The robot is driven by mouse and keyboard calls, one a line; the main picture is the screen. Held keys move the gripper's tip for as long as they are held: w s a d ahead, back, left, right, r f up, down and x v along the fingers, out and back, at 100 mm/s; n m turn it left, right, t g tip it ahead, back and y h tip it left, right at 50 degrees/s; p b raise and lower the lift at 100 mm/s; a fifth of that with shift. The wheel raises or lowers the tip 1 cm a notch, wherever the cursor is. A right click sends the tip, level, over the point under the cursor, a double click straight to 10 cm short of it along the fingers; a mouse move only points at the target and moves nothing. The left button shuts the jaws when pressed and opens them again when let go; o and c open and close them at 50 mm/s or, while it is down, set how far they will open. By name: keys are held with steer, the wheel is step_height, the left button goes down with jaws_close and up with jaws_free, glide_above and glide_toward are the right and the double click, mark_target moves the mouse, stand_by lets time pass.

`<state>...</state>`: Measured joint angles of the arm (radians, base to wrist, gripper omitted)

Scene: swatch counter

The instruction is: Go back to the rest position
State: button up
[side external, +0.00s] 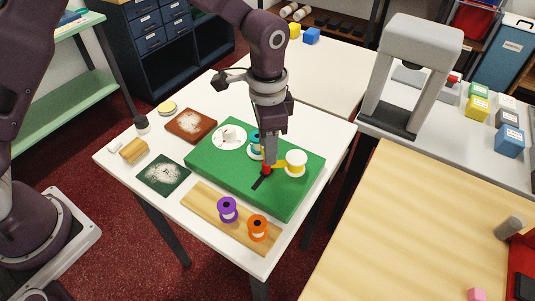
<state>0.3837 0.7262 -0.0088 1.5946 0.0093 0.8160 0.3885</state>
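My gripper (269,161) points straight down over the green mat (222,169) on the white table. Its fingertips are at a small red piece (266,170) with a black strip beside it. I cannot tell whether the fingers touch the red piece, or whether they are open or shut. A teal spool (255,147) stands behind and left of the fingers, partly hidden by my arm. A white dial-like disc (230,136) lies at the mat's left.
A wooden board (213,207) in front holds a purple spool (228,208) and an orange spool (257,228). A brown patterned square (191,125) and a dark green one (163,175) lie left. A grey arch-shaped frame (417,70) stands on the right counter.

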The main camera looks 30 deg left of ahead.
steer(key=shift+a+r, duration=0.1)
steer(key=shift+r, duration=1.6)
steer(key=s+a+r+n+t, duration=0.2)
steer(key=s+a+r, duration=0.3)
steer(key=r, duration=0.3)
steer(key=s+a+r+n+t, duration=0.1)
steer(key=s+a+r+n, duration=0.2)
steer(key=s+a+r, duration=0.3)
steer(key=s+a+r+n+t, duration=0.1)
steer(key=s+a+n, duration=0.3)
steer(key=s, duration=0.9)
steer(key=shift+s+a+r+t, duration=0.2)
steer(key=shift+a+t, duration=0.4)
steer(key=shift+t, duration=0.2)
